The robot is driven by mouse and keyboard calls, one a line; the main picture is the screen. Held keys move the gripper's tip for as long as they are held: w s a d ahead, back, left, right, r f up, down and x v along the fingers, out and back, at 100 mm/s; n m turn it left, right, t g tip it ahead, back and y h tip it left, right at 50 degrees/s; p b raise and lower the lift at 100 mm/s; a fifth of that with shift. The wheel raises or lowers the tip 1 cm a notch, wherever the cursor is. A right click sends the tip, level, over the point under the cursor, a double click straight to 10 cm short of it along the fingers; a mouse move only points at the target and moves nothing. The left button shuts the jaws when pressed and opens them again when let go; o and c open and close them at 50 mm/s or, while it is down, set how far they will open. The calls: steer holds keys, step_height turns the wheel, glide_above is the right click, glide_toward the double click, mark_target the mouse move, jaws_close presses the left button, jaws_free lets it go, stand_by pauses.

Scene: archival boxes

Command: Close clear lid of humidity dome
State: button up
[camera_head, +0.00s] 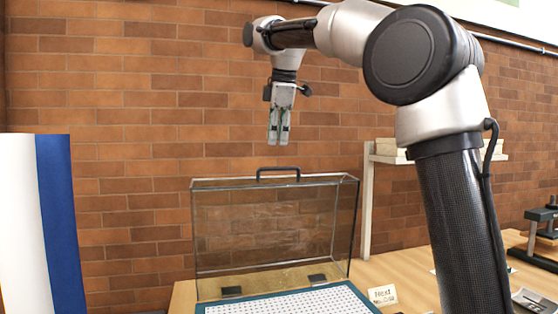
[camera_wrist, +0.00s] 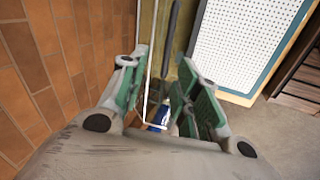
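The clear lid (camera_head: 270,225) of the humidity dome stands open, upright at the back of its base. It has a dark rim and a black handle (camera_head: 278,171) on its top edge. Two dark hinges join it to the base (camera_head: 290,300), which has a teal border and a white perforated panel, also in the wrist view (camera_wrist: 245,40). My gripper (camera_head: 278,142) hangs above the handle, fingers pointing down, apart from it. In the wrist view its green-padded fingers (camera_wrist: 165,95) are spread with nothing held. A dark bar, seemingly the handle (camera_wrist: 172,40), shows beyond them.
A white and blue upright panel (camera_head: 45,225) stands at left. A brick wall (camera_head: 130,80) is close behind the lid. A white shelf (camera_head: 430,158) with boxes is at right.

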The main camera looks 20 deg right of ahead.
steer(key=n, duration=0.1)
glide_above(277, 182)
steer(key=shift+n, duration=0.3)
step_height(277, 182, down, 8)
steer(key=shift+r, duration=0.15)
steer(key=shift+c, duration=0.5)
jaws_close()
